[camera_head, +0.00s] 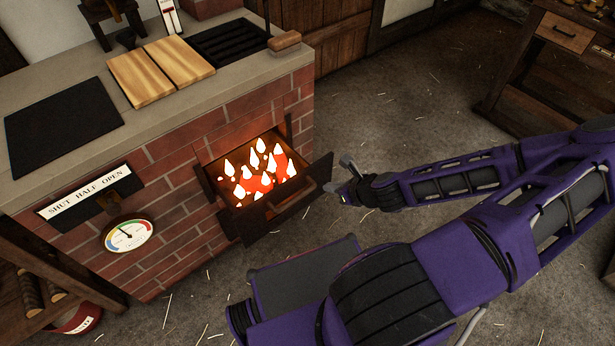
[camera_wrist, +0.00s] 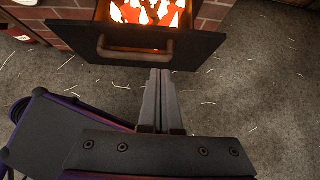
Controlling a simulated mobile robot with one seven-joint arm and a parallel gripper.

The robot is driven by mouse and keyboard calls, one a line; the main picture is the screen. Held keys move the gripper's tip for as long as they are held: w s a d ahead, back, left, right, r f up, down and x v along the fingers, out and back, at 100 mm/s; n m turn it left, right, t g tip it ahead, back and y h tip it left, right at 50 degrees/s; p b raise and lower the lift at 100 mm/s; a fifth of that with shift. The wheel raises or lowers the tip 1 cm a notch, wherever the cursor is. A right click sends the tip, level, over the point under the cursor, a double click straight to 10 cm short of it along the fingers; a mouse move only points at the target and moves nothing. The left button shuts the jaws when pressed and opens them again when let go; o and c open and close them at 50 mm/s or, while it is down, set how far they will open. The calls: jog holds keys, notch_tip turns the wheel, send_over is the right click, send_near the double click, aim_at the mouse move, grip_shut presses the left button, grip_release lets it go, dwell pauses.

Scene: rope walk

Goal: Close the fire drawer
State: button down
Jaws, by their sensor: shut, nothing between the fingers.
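The fire drawer (camera_head: 279,217) stands pulled out of the brick stove, with glowing coals and flames (camera_head: 258,175) inside it. Its dark front panel also shows in the wrist view (camera_wrist: 197,47), with a bar handle (camera_wrist: 135,47) across it. My gripper (camera_head: 345,165) is to the right of the drawer front, outside it. In the wrist view the gripper's two fingers (camera_wrist: 160,76) are together and empty, pointing toward the drawer front just below and right of the handle. I cannot tell whether the fingertips touch the panel.
The brick stove (camera_head: 180,150) has a grey top with wooden boards (camera_head: 161,71) and a dark plate (camera_head: 62,122). A round gauge (camera_head: 128,234) and a "SHUT HALF OPEN" sign (camera_head: 85,192) are on its front. A workbench (camera_head: 545,50) stands at right. Straw-strewn floor (camera_head: 420,95) lies clear between.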

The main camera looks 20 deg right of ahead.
aim_at(301, 177)
jog(key=x, duration=0.3)
jog(key=b+x, duration=0.1)
jog(key=x, duration=0.3)
jog(key=w+r+x, duration=0.1)
jog(key=x, duration=0.2)
jog(key=shift+w+a+f+b, duration=0.15)
jog(key=shift+w+a+b, duration=0.1)
jog(key=shift+b, duration=0.15)
jog(key=shift+w+a, duration=0.2)
jog(key=shift+w, duration=0.5)
